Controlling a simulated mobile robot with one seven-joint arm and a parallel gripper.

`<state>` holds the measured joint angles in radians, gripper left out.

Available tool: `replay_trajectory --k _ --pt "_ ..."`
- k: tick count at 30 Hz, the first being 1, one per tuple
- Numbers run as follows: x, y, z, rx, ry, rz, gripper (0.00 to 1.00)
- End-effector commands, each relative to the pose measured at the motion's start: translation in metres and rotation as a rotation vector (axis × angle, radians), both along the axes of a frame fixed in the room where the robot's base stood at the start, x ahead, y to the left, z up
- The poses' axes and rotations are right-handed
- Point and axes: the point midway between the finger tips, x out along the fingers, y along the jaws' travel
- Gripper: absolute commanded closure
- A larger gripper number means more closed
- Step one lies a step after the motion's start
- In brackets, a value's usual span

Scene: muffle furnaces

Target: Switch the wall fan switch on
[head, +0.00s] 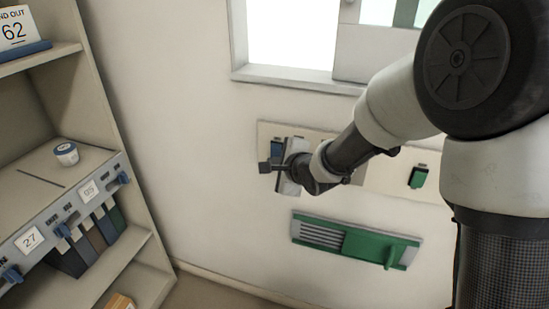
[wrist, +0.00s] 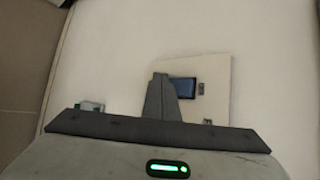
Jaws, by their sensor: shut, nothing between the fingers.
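A pale panel (head: 268,132) is fixed to the wall below the window. It bears a dark blue rocker-like switch (head: 276,149) at its left end and a green switch (head: 418,177) at its right. Which one is the fan switch I cannot tell. My gripper (head: 264,167) is shut and empty, in front of the panel's left end, just below and left of the blue switch. In the wrist view the shut fingers (wrist: 160,97) stand beside the blue switch (wrist: 184,88), overlapping its left edge. Whether they touch it is unclear. My arm hides the panel's middle.
A green and grey vent with a slider (head: 355,242) is on the wall below the panel. A shelf unit (head: 110,130) with blue-knobbed controls and a small tub (head: 66,153) stands at left. A window ledge (head: 290,76) is above. The wall between shelf and panel is clear.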

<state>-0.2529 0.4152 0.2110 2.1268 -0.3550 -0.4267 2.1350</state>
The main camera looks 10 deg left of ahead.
Motion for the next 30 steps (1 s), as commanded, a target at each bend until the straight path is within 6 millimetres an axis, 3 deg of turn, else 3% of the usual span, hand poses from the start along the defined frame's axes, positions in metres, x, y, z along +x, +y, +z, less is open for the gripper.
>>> replay_trajectory --k 30 --pt "0.0066 -0.0003 -0.0009 0.0 0.0 0.0 1.0"
